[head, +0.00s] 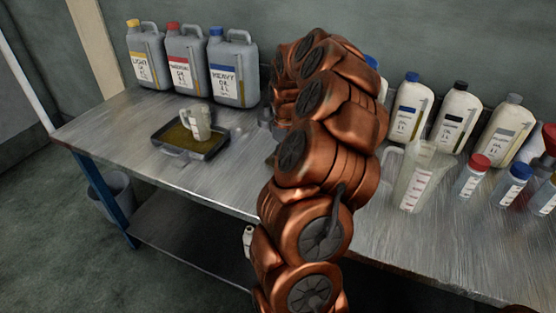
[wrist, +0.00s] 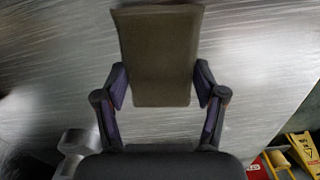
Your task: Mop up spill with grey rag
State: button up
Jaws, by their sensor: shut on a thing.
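In the wrist view, my gripper (wrist: 160,85) is shut on a flat, rectangular grey-brown thing (wrist: 158,45), which I take to be the grey rag. Its two fingers press on the left and right sides of it. It is over the brushed metal table top (wrist: 50,50); whether it touches the surface I cannot tell. In the head view, my copper arm hides my gripper and most of the rag. I cannot make out a clear spill on the bare table in either view.
A dark tray (head: 168,149) with yellowish oil holds a pale jug (head: 199,124). Grey oil canisters (head: 232,70) stand at the back left. White bottles (head: 457,115), a clear measuring jug (head: 420,180) and small jars (head: 473,176) stand right. A yellow sign (wrist: 303,150) is below the table.

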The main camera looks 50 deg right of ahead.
aim_at(271, 168)
jog(key=shift+d, duration=0.4)
jog(key=w+a, duration=0.1)
jog(key=a, duration=0.2)
jog(key=w+a+b, duration=0.1)
jog(key=a, duration=0.2)
jog(key=w+a+b, duration=0.1)
jog(key=w+a, duration=0.1)
jog(key=a, duration=0.2)
jog(key=d+p, duration=0.2)
jog(key=d, duration=0.7)
jog(key=shift+d, duration=0.5)
jog(key=shift+s+a+b, duration=0.35)
jog(key=shift+a+b, duration=0.1)
jog(key=shift+a, duration=0.4)
jog(key=shift+s+a+b, duration=0.35)
jog(key=shift+a+b, duration=0.05)
jog(key=shift+a, duration=0.45)
jog(key=shift+s+a+b, duration=0.35)
jog(key=shift+a+b, duration=0.1)
jog(key=shift+a, duration=0.4)
notch_tip(271, 168, up, 7)
jog(key=p, duration=0.2)
